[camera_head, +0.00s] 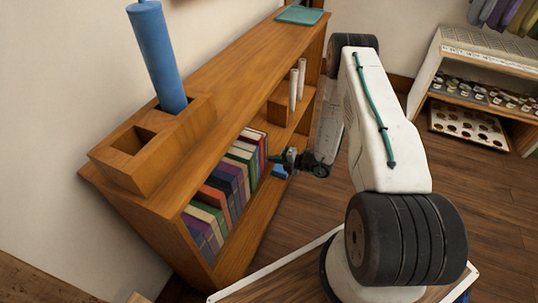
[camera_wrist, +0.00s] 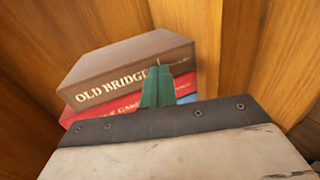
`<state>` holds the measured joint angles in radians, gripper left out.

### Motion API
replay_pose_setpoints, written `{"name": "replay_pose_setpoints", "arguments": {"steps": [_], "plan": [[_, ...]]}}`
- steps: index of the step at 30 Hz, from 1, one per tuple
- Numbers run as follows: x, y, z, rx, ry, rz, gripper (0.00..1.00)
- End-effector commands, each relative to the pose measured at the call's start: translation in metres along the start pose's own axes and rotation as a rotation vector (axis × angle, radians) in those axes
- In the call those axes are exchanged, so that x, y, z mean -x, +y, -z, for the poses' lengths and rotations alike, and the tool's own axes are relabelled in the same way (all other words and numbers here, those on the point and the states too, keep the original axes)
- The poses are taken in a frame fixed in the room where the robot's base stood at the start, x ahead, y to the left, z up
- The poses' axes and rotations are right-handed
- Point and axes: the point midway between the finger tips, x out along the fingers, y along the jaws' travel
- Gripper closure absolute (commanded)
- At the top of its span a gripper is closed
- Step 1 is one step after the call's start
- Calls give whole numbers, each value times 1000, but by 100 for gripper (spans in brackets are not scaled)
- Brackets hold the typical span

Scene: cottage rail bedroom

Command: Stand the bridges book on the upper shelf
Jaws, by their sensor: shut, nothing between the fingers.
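The bridges book (camera_wrist: 130,72) is brown, with "OLD BRIDGE" in pale letters along its spine, in the wrist view. It rests on a red book (camera_wrist: 95,115), with a bit of blue (camera_wrist: 186,98) beyond. My gripper's green fingers (camera_wrist: 157,87) are together in front of the spine's right part and hide the end of its title. Whether they touch it I cannot tell. In the head view my gripper (camera_head: 275,158) is at the bookcase front, by the right end of the book row; I cannot make out the bridges book there. The wooden bookcase (camera_head: 258,225) has shelf space inside.
Several upright books (camera_head: 225,190) fill part of a shelf. A wooden block with white rolls (camera_head: 296,85) stands farther along. A blue roll (camera_head: 157,55) stands in a wooden holder (camera_head: 125,165) on top, with a green tray (camera_head: 299,15) at the far end. A white display cabinet (camera_head: 490,75) stands right.

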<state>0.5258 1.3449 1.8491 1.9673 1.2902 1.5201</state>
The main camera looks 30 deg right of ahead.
Motion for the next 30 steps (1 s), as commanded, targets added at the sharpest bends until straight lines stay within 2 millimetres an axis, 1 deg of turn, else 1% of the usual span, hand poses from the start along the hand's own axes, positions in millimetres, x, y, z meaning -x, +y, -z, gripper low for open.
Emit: {"name": "replay_pose_setpoints", "arguments": {"steps": [24,30], "plan": [[62,-19,-1,-1,-3,0,100],[74,-23,0,-1,-2,0,100]]}}
